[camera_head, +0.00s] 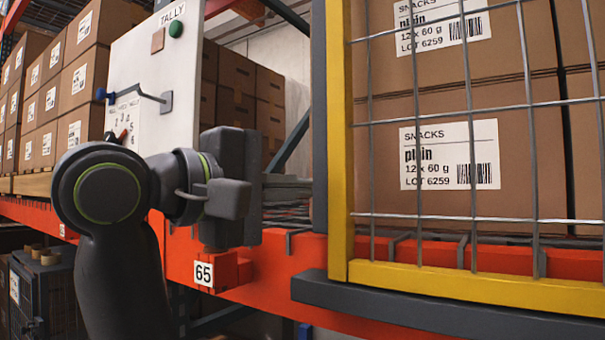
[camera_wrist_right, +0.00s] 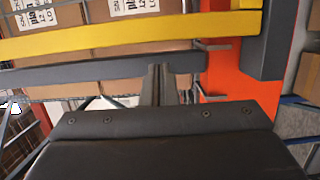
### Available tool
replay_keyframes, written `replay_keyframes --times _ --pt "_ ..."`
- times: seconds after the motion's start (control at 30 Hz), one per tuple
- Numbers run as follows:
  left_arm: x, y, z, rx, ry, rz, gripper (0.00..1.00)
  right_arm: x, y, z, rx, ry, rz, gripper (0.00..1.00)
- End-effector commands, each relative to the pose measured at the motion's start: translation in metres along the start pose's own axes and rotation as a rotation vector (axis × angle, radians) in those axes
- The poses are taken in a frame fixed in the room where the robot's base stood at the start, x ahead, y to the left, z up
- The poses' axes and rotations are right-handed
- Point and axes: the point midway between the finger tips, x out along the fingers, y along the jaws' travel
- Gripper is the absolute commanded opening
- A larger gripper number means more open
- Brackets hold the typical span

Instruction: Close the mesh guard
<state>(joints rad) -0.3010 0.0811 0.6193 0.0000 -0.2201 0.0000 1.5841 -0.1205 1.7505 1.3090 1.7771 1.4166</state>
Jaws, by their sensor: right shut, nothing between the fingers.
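The mesh guard (camera_head: 341,160) is a yellow frame with thin wire mesh, on the right in the head view before labelled boxes. Its left upright appears directly beside a dark grey post (camera_head: 319,120), and its bottom bar runs above a grey rail. In the right wrist view the guard's yellow bar (camera_wrist_right: 120,35) and the grey bar (camera_wrist_right: 100,71) run roughly parallel, with a brown strip between them. My right gripper (camera_head: 256,185) is left of the grey post, partly hiding its own fingertips. In the wrist view its fingers (camera_wrist_right: 157,82) are shut and empty, over the grey bar. My left gripper is out of view.
An orange rack beam (camera_head: 280,268) with a 65 tag runs below. A white tally board (camera_head: 135,75) with a lever stands behind my right arm. Stacked cartons (camera_head: 85,60) fill the left, and more boxes (camera_head: 450,90) stand behind the mesh.

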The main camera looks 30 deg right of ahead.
Motion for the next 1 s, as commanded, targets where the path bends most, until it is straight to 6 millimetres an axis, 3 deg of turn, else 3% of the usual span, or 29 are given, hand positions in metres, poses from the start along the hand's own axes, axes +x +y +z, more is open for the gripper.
replay_keyframes --times 0.2,0.73,0.87,1.0 --pt "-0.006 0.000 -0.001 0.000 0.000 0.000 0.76 0.003 0.001 0.014 0.000 0.000 0.000 0.00" --pt "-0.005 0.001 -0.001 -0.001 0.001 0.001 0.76 0.004 0.000 0.020 0.001 0.000 0.000 0.00" --pt "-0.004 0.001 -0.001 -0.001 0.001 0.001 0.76 0.008 -0.001 0.034 0.004 -0.001 -0.001 0.00" --pt "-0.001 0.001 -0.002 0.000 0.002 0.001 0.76 0.015 -0.001 0.061 0.009 -0.001 -0.001 0.00"
